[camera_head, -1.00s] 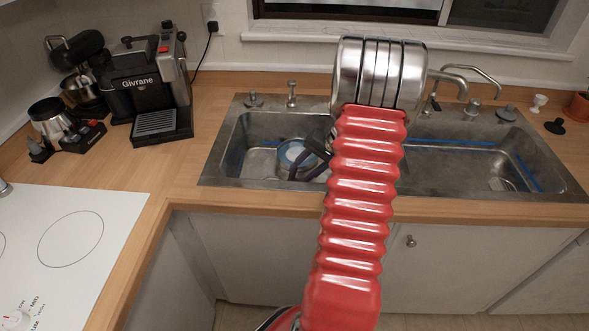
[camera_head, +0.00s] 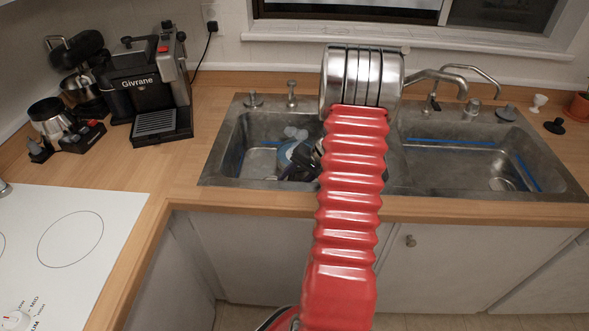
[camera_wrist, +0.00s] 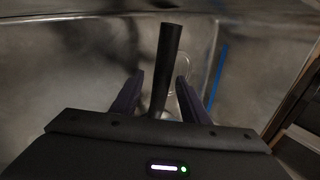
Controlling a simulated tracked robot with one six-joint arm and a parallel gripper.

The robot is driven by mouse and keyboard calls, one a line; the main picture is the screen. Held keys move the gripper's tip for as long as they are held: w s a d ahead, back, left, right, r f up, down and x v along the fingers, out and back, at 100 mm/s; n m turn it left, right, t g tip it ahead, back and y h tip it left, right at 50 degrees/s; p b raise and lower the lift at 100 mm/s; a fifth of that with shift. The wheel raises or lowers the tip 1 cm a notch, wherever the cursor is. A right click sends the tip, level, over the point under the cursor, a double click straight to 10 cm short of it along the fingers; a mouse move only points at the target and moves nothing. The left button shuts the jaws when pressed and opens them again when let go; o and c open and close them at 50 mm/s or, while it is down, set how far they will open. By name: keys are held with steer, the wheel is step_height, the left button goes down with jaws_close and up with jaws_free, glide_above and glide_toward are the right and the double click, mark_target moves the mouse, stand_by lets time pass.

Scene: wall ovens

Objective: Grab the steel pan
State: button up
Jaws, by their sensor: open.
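A black rod-like handle (camera_wrist: 171,45), which looks like the steel pan's handle, stands between the two dark purple fingers of my gripper (camera_wrist: 160,76) in the wrist view. The fingers are open, one on each side of it, with a gap at least on the right. The pan's body cannot be made out clearly. In the head view my gripper (camera_head: 306,160) is down in the left sink basin, partly hidden behind my red arm. A round bluish item (camera_head: 286,154) is beside it there, partly covered.
The steel double sink (camera_head: 215,165) has raised basin walls around my gripper. A clear glassy item (camera_head: 296,132) lies near the basin's back. The taps (camera_head: 440,78) stand behind. A coffee machine (camera_head: 148,85) is on the left counter. The right basin (camera_head: 450,165) looks mostly empty.

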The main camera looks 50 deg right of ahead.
steer(key=shift+w+f, duration=0.1)
steer(key=shift+f, duration=0.05)
stand_by(0.4)
jaws_close()
stand_by(0.4)
stand_by(0.8)
